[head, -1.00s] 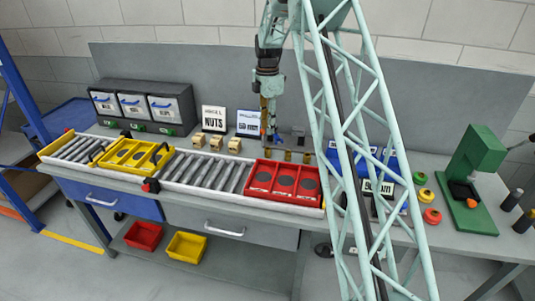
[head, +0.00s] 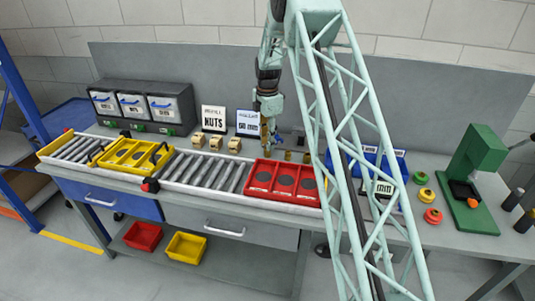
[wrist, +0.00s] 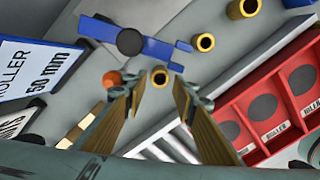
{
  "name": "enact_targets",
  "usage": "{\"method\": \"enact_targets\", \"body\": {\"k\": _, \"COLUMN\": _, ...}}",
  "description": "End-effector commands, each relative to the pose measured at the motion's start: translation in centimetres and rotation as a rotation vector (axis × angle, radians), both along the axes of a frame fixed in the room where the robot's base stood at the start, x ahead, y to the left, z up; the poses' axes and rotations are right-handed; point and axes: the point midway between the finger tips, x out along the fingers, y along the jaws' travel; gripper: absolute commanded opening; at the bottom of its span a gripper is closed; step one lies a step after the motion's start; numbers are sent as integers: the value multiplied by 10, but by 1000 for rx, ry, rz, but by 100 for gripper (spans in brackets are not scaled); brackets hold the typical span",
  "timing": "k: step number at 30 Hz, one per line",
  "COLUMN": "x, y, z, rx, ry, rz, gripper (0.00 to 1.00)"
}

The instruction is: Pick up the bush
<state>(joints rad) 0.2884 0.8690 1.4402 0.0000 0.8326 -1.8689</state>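Several short brass bushes stand on the bench behind the red carrier. In the wrist view one bush (wrist: 160,76) shows between and just beyond my fingertips, with its open end toward the camera. Two more bushes, a middle one (wrist: 205,42) and one at the top edge (wrist: 243,9), stand to its right. In the head view two bushes, one (head: 288,155) beside the other (head: 306,157), are seen right of my gripper (head: 267,142). My gripper (wrist: 156,95) is open and empty, pointing down over the bench. Whether the fingers surround the nearest bush in height is unclear.
A blue fixture with a black round part (wrist: 130,41) lies close beyond the fingers, an orange ball-like part (wrist: 112,79) to the left. The red carrier (head: 262,202) sits on the roller track in front. Sign cards (head: 213,119) and wooden blocks stand left.

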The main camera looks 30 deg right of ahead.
Motion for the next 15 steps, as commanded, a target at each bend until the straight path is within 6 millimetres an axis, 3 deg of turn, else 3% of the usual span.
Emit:
{"method": "enact_targets", "body": {"k": 8, "x": 0, "y": 0, "z": -1, "rx": 0, "ry": 0, "rz": 0, "gripper": 25}}
{"method": "enact_targets", "body": {"k": 15, "x": 0, "y": 0, "z": -17, "rx": 0, "ry": 1, "rz": 0, "gripper": 25}}
